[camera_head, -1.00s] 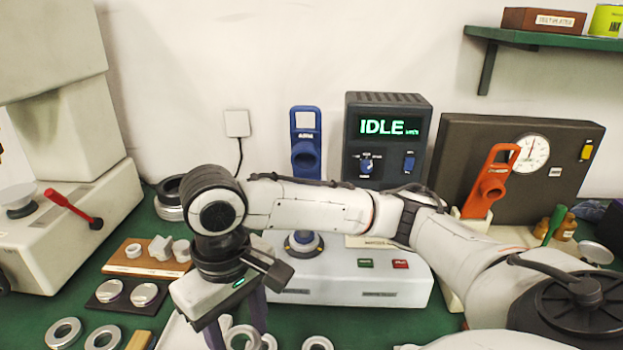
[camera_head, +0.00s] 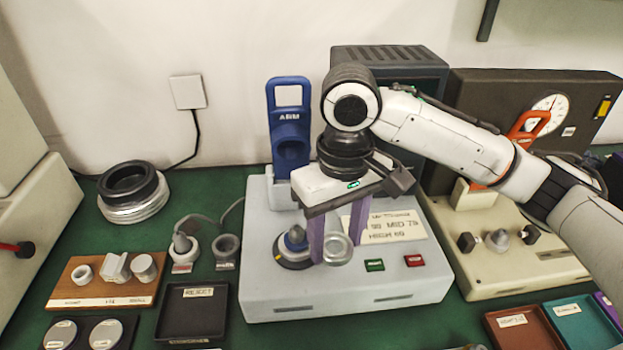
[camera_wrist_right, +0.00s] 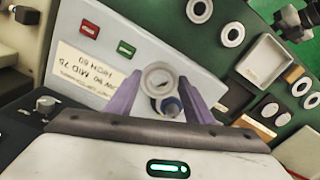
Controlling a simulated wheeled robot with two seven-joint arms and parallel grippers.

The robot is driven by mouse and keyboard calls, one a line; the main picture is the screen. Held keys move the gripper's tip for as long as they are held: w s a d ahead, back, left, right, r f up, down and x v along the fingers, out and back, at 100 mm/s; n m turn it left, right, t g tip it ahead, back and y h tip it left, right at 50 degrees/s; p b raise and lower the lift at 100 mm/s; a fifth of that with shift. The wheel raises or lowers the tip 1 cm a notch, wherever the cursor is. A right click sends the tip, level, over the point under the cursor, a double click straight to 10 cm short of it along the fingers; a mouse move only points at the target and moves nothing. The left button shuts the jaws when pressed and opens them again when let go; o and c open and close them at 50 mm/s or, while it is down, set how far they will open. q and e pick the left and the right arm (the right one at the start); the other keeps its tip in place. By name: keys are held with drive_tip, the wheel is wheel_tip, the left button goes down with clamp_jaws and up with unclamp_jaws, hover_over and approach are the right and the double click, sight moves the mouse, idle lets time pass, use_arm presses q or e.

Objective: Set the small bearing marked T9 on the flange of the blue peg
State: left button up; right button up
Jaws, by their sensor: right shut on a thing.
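My right gripper (camera_head: 338,242) has its purple fingers shut on a small silver bearing ring (camera_head: 338,250). The ring is held above the grey box, and no mark on it can be read. The blue peg (camera_head: 296,237) stands on its round flange (camera_head: 292,260) on the box top, just left of the held ring. The ring appears apart from the peg. In the right wrist view the ring (camera_wrist_right: 158,77) sits between the fingertips, with the blue peg (camera_wrist_right: 171,106) just below it in the picture. My left gripper is not in view.
The grey box (camera_head: 260,300) has a label card (camera_head: 400,226), a green button (camera_head: 374,265) and a red button (camera_head: 414,260). A blue holder (camera_head: 290,125) stands behind. A black reject tray (camera_head: 195,315) lies left. Loose rings (camera_wrist_right: 231,33) show in the right wrist view.

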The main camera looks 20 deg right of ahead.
sight(297, 229)
drive_tip(key=w+a+r+n, duration=0.1)
drive_tip(key=w, duration=0.1)
drive_tip(key=w+a+r, duration=0.1)
drive_tip(key=w+r, duration=0.1)
drive_tip(key=w+a+r+n+p, duration=0.1)
drive_tip(key=w+a+r, duration=0.1)
drive_tip(key=shift+r+n, duration=0.15)
drive_tip(key=shift+n, duration=0.15)
drive_tip(key=shift+w+a+r, duration=0.1)
drive_tip(key=shift+w+a, duration=0.1)
drive_tip(key=shift+w, duration=0.05)
drive_tip(key=shift+f, duration=1.65)
drive_tip(key=shift+f, duration=1.95)
drive_tip(key=o, duration=1.3)
